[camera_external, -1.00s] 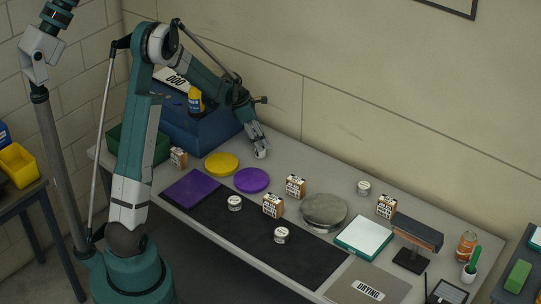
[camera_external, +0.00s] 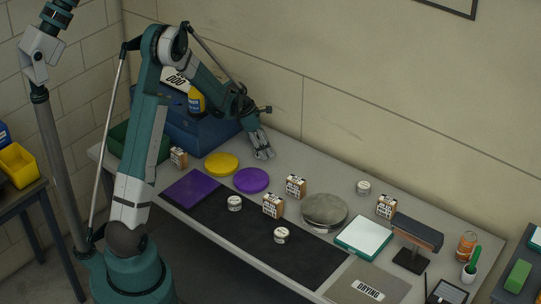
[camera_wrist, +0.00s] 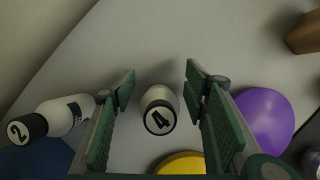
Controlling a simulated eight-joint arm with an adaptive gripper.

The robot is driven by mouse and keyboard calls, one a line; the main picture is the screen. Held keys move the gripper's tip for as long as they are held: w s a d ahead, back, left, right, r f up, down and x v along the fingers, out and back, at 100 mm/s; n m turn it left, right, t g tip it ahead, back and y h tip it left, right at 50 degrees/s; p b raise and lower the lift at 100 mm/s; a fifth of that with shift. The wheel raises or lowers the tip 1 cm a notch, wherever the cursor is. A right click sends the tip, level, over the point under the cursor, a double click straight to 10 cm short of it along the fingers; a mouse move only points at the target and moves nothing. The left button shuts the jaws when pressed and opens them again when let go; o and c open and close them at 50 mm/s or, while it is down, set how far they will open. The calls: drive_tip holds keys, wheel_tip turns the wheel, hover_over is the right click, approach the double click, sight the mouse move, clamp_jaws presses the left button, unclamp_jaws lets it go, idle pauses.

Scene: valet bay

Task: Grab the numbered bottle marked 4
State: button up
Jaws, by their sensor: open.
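The bottle marked 4 (camera_wrist: 158,108) is white with a dark cap top bearing a white disc and a black 4. In the wrist view it lies between the two spread green-padded fingers of my gripper (camera_wrist: 160,86), with a gap on each side. In the external view my gripper (camera_external: 263,154) points down at the back of the table, beyond the purple disc; the bottle marked 4 cannot be made out there. A second white bottle marked 2 (camera_wrist: 60,118) is outside the left finger in the wrist view.
A purple disc (camera_external: 251,180) and a yellow disc (camera_external: 221,165) lie close to my gripper. A blue box (camera_external: 190,131) stands to its left, against the wall. Small cartons (camera_external: 296,187) and white jars (camera_external: 235,203) are spread to the right and front.

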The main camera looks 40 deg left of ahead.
drive_tip(key=shift+c, duration=0.3)
drive_tip(key=c, duration=1.1)
drive_tip(key=shift+o, duration=0.2)
drive_tip(key=shift+r, duration=0.2)
wheel_tip(320, 180, up, 10)
drive_tip(key=shift+f, duration=0.15)
